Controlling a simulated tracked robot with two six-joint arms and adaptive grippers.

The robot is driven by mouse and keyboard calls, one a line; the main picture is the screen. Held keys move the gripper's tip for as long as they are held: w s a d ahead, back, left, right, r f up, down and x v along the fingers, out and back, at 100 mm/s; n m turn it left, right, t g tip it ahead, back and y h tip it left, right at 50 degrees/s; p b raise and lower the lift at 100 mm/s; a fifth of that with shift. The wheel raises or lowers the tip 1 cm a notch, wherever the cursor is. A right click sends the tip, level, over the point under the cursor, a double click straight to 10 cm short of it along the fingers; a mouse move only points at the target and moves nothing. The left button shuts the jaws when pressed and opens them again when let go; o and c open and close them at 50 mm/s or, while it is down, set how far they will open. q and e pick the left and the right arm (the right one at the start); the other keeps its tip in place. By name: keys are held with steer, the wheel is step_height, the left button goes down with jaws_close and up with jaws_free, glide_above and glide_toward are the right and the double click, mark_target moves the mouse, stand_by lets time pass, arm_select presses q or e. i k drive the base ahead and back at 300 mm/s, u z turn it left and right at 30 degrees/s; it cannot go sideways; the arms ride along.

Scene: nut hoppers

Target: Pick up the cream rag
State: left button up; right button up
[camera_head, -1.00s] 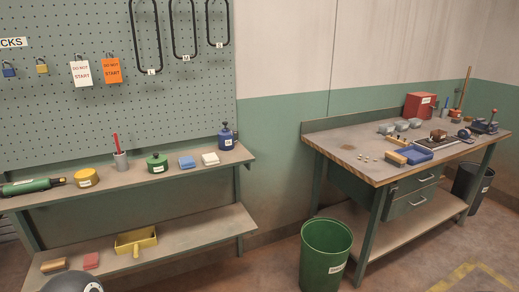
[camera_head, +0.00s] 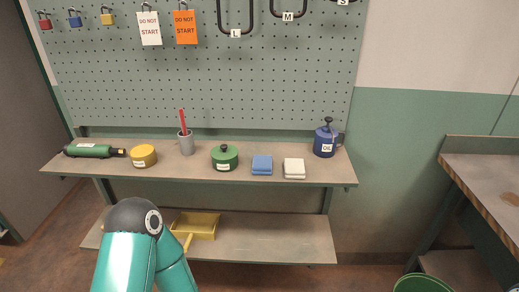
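The cream rag (camera_head: 294,168) is a small folded cloth lying flat on the upper shelf (camera_head: 200,178), near its right end. A folded blue rag (camera_head: 262,165) lies just to its left, with a small gap between them. Nothing touches the cream rag from above. A teal link of my own arm shows at the lower left, below the shelf. Neither gripper shows in the view.
A blue oil can (camera_head: 325,138) stands right of the rag. A yellow dustpan (camera_head: 195,226) lies on the lower shelf. A workbench (camera_head: 478,172) is at right.

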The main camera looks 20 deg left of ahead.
mark_target(294, 168)
steer(key=u, duration=0.3)
steer(key=i, duration=0.85)
steer(key=u, duration=0.5)
steer(key=k, duration=0.8)
steer(key=u, duration=0.2)
steer(key=i, duration=0.65)
steer(key=z, duration=0.05)
